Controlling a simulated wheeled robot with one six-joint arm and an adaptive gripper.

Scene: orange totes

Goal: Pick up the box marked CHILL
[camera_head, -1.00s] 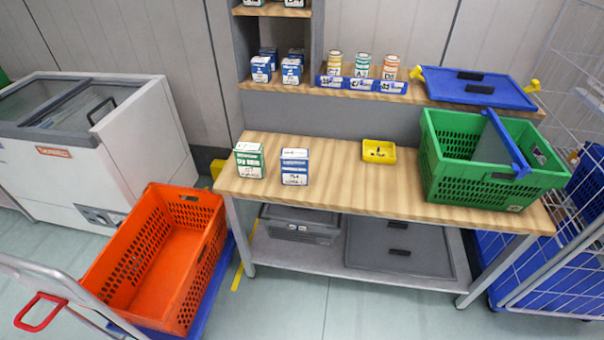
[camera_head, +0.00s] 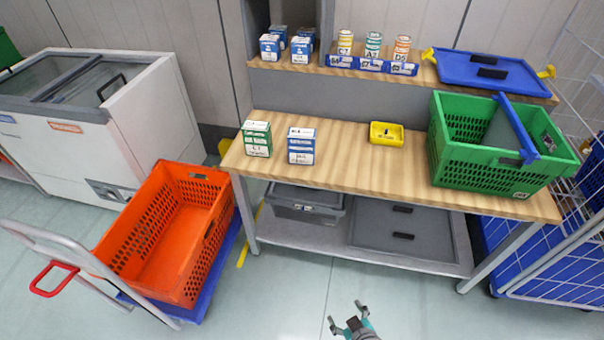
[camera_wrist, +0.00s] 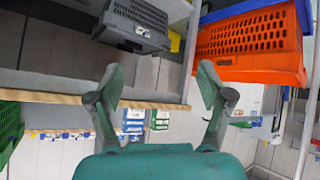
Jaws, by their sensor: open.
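Two small boxes stand upright side by side on the wooden bench (camera_head: 345,160). One is a green and white box (camera_head: 257,139), the other a blue and white box (camera_head: 301,146). Their print is too small for me to read CHILL on either. My gripper (camera_head: 348,318) is at the bottom of the head view, in front of the bench and well apart from the boxes. Its fingers are spread and empty, as the wrist view (camera_wrist: 161,78) also shows.
More blue and white boxes (camera_head: 270,46) stand on the upper shelf, beside several cans (camera_head: 373,45). A yellow tray (camera_head: 386,133) and a green crate (camera_head: 470,170) are on the bench. An orange tote (camera_head: 205,240) on a cart stands left. The floor ahead is clear.

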